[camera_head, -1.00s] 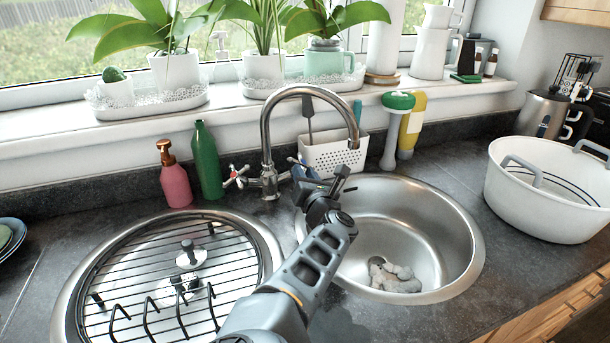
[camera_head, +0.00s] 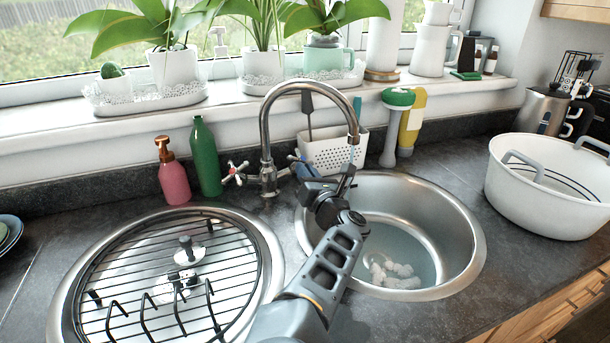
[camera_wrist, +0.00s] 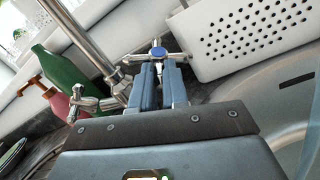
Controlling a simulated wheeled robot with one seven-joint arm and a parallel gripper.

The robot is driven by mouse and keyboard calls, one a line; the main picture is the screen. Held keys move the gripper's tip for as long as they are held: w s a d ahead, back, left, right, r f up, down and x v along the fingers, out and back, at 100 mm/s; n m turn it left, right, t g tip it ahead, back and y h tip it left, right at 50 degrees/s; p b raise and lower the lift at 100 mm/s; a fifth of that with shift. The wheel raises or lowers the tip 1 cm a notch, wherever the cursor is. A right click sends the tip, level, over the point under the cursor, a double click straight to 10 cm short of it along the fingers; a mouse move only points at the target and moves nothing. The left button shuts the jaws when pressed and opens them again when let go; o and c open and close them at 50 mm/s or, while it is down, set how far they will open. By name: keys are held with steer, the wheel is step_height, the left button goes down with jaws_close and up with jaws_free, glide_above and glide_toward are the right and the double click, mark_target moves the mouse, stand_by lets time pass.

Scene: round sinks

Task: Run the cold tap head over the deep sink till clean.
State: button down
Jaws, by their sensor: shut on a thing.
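The cold tap head, a metal cross handle with a blue cap (camera_wrist: 157,53), is at the right of the curved metal tap (camera_head: 265,130). In the wrist view my gripper (camera_wrist: 158,85) is shut on it, the fingers close together around its lower part. In the head view my gripper (camera_head: 325,182) mostly hides it. A thin stream seems to fall from the spout. The deep sink (camera_head: 465,225) is round and steel, with bluish water in its bottom. A pale lumpy mass (camera_head: 390,272) lies low in it; I cannot tell what it is.
The hot tap handle (camera_head: 235,173) has a red cap. A green bottle (camera_head: 206,160) and a pink soap bottle (camera_head: 173,178) stand left of the tap. A white caddy (camera_head: 330,152) is behind. A rack-covered sink (camera_head: 160,265) lies left; a white tub (camera_head: 545,200) stands right.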

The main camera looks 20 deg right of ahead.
steer(key=n+y+b, duration=0.2)
steer(key=y, duration=0.1)
steer(key=d+n+y+b, duration=0.1)
steer(key=shift+w+f+n+t+y, duration=0.25)
steer(key=shift+f+n+t+y, duration=0.05)
steer(key=shift+f+n, duration=0.1)
steer(key=shift+r+n+y+b, duration=0.2)
steer(key=shift+n+y+b, duration=0.4)
steer(key=shift+y, duration=0.1)
steer(key=shift+w+r, duration=0.1)
steer(key=c, duration=1.1)
jaws_free()
steer(key=shift+d, duration=0.1)
